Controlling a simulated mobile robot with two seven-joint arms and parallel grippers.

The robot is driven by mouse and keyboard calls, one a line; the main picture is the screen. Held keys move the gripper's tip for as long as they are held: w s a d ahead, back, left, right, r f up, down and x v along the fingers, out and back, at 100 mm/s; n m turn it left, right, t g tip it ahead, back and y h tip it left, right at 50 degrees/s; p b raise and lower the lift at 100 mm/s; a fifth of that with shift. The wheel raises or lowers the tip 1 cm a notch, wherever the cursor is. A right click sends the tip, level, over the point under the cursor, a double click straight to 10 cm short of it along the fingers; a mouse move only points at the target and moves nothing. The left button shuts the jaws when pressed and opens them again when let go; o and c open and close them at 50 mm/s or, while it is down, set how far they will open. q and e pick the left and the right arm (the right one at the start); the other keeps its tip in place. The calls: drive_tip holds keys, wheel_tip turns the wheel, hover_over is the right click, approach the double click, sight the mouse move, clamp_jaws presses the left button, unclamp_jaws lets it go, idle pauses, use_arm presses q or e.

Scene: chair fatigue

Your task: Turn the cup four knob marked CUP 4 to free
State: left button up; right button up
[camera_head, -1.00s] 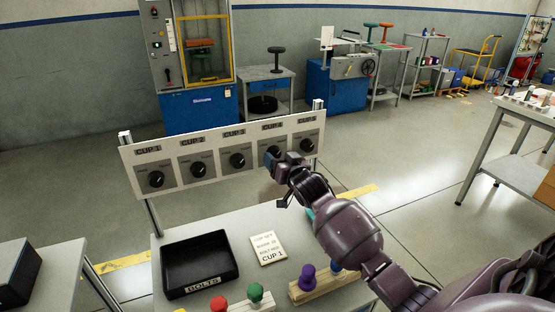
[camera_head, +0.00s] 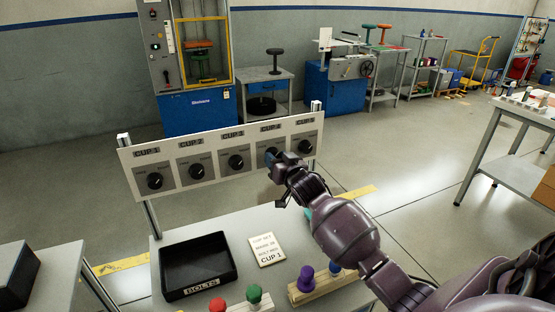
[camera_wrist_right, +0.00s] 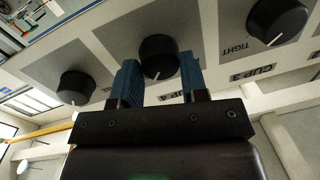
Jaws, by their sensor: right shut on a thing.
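A white panel (camera_head: 205,184) carries a row of black knobs under labels CUP 1 to CUP 5. My right gripper (camera_head: 272,157) is at the fourth knob, which it mostly hides in the head view. In the right wrist view the CUP 4 knob (camera_wrist_right: 158,52) sits between the two blue fingers of my right gripper (camera_wrist_right: 160,80), which are shut on it. A white pointer mark shows on the knob's side facing the gripper. The CUP 3 knob (camera_wrist_right: 276,20) stands on one side and the CUP 5 knob (camera_wrist_right: 76,86) on the other. My left gripper is out of view.
Machines and shelves stand along the back wall. The floor behind the panel is clear.

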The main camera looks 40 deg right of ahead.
drive_tip(key=n+p, duration=0.2)
drive_tip(key=n, duration=0.1)
drive_tip(key=shift+r, duration=0.35)
drive_tip(key=shift+n+p, duration=0.45)
drive_tip(key=shift+n, duration=0.05)
drive_tip(key=shift+n+p, duration=0.45)
drive_tip(key=shift+n, duration=0.45)
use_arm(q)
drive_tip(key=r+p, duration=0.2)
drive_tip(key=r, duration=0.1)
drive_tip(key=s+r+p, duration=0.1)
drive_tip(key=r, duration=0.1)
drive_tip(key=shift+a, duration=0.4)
use_arm(e)
drive_tip(key=n, duration=0.7)
drive_tip(key=n+g+h, duration=0.1)
drive_tip(key=n, duration=0.2)
drive_tip(key=shift+a+f+n, duration=0.15)
drive_tip(key=shift+f+n, duration=0.15)
drive_tip(key=shift+n, duration=0.1)
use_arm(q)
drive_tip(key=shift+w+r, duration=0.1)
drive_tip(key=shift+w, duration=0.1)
